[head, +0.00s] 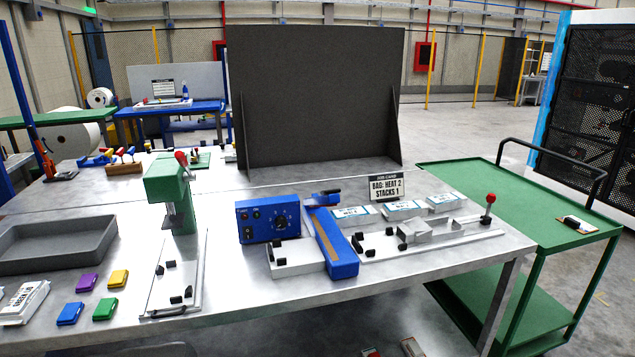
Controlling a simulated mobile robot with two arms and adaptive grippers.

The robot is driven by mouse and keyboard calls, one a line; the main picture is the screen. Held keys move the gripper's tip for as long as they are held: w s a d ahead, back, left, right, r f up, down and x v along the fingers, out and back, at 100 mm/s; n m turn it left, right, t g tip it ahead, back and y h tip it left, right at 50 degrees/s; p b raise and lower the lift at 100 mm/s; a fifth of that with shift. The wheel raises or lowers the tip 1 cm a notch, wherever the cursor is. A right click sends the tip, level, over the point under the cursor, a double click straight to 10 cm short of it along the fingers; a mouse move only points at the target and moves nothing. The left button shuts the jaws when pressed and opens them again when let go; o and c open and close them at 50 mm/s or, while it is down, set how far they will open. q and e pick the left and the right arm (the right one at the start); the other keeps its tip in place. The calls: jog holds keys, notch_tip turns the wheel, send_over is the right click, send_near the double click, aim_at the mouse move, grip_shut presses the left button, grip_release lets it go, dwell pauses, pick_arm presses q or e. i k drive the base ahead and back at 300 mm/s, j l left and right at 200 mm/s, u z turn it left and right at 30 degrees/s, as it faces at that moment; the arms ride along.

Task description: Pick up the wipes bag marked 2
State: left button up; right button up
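Several flat white-and-blue bags lie in a row on the steel table, behind the blue heat sealer and around the sign: a left one (350,212), a middle one (402,206) and a right one (443,200). Their markings are too small to read, so I cannot tell which is marked 2. The sign (387,187) reads "BAG: HEAT 2 STACKS 1". Neither of my grippers shows in the head view.
The blue heat sealer (334,243) with its control box (268,221) stands in front of the bags. A red-knobbed slide fixture (430,238), a green press (170,195), a grey tray (50,249) and a dark upright panel (315,95) surround them. A green cart (520,190) adjoins at right.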

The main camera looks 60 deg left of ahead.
aim_at(392, 212)
jog(key=j+u, duration=0.1)
jog(key=u, duration=1.25)
jog(key=i+l, duration=0.15)
jog(key=i, duration=0.45)
jog(key=i+l, duration=0.2)
jog(key=i, duration=0.45)
